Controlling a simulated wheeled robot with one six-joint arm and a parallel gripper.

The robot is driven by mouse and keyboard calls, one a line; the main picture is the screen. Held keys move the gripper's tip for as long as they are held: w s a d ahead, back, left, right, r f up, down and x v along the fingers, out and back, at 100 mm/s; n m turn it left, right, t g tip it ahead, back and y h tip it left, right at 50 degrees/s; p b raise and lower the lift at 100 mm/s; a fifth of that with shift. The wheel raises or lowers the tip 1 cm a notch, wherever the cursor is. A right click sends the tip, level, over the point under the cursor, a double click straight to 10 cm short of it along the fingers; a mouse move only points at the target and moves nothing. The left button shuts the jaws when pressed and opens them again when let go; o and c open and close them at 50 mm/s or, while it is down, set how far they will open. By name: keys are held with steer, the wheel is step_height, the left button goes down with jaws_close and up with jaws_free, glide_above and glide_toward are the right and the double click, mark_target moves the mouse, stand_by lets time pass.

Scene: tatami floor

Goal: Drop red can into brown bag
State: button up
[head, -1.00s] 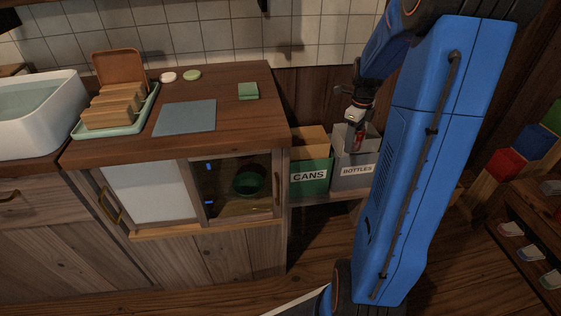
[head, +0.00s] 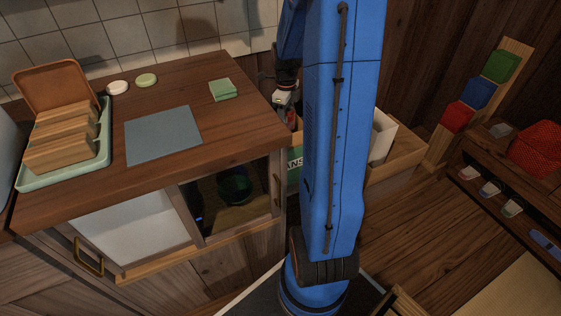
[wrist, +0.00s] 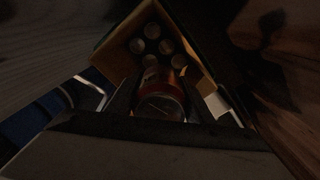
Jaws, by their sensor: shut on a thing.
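My gripper (head: 287,104) is beside the right edge of the wooden counter in the head view, partly behind my blue arm. It is shut on the red can (wrist: 160,98), which shows between the fingers in the wrist view. A bit of the can's red also shows below the gripper in the head view. Beyond the can, the wrist view shows an open brown container (wrist: 194,58) with several round-ended things inside. I cannot tell whether this is the brown bag. The wrist view is dark.
The green CANS bin (head: 295,167) is mostly hidden behind my arm. A wooden crate (head: 398,164) with a white object stands right of it.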

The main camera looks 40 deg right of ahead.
steer(key=shift+f, duration=0.95)
steer(key=o, duration=1.1)
step_height(320, 180, up, 17)
steer(key=shift+r, duration=0.2)
